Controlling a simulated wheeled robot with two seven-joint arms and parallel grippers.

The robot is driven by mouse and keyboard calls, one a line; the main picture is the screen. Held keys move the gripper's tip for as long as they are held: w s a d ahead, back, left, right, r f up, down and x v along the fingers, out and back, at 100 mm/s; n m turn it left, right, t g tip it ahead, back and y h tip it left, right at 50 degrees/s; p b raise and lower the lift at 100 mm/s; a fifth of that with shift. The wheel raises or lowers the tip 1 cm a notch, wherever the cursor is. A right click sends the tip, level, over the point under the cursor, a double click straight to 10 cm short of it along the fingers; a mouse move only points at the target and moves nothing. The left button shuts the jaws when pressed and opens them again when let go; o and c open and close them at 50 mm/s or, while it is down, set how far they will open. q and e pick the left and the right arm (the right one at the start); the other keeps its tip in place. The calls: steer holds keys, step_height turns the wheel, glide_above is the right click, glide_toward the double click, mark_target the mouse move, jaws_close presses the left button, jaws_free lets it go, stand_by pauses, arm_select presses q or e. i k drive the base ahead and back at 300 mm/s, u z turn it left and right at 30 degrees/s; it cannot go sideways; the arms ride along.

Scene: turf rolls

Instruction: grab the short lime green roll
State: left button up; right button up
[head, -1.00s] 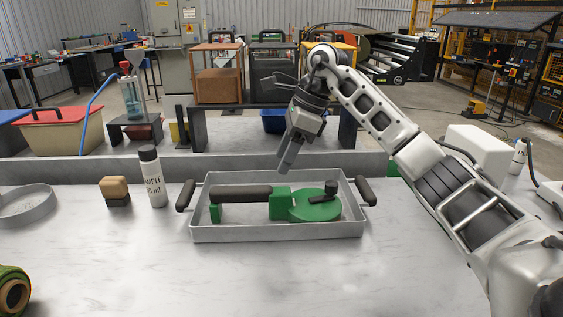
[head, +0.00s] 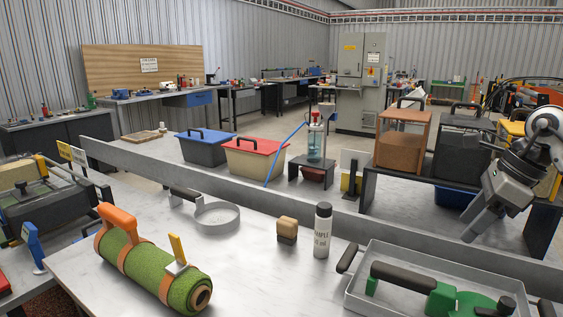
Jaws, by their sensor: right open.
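A green turf roll (head: 147,268) lies on the pale table at the lower left, with a brown core showing at its near right end. It has an orange handle (head: 119,220), orange straps and a yellow-handled tool or clip on top. I cannot tell whether it is the short one, as no other roll shows. My right gripper (head: 474,226) is at the right edge, high above the tray and far from the roll. It is open and empty, its fingers pointing down and left. My left gripper is out of view.
A metal tray (head: 357,284) with a green, black-handled tool (head: 457,300) is at the lower right. A sample bottle (head: 322,231), a wooden block (head: 287,229) and a round metal ring (head: 217,219) stand between roll and tray. A low grey ledge (head: 300,203) runs behind.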

mark_target(186, 290)
steer(key=k, duration=1)
